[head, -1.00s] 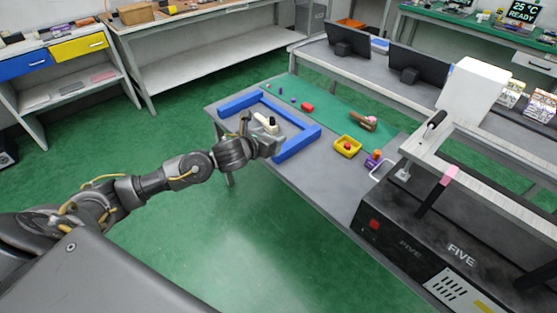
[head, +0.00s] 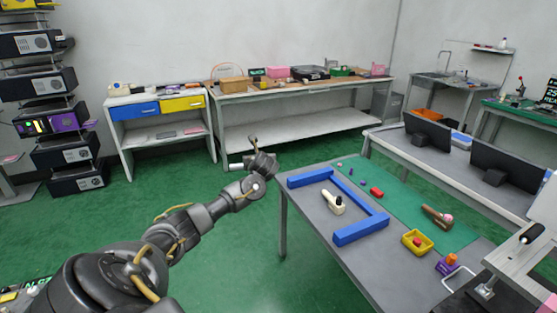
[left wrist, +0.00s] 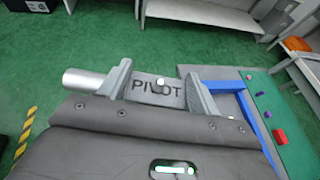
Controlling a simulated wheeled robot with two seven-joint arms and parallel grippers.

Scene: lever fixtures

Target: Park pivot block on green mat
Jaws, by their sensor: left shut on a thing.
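My left gripper (head: 252,152) is shut on a grey block marked PIVOT, the pivot block (left wrist: 155,91). In the left wrist view, the block sits between the two fingers (left wrist: 160,90), and a silver cylinder (left wrist: 84,80) sticks out to the left. In the head view the gripper is raised beside the table's left end, apart from the mat. The green mat (head: 402,200) lies along the far side of the grey table; it also shows in the left wrist view (left wrist: 290,118). My right gripper is not in view.
A blue frame (head: 360,230) with a cream-and-black piece (head: 333,203) inside lies on the table. On the mat are a red piece (head: 376,193) and a brown-handled tool (head: 434,214). A yellow tray (head: 417,248) and a purple block (head: 446,267) stand near the right end.

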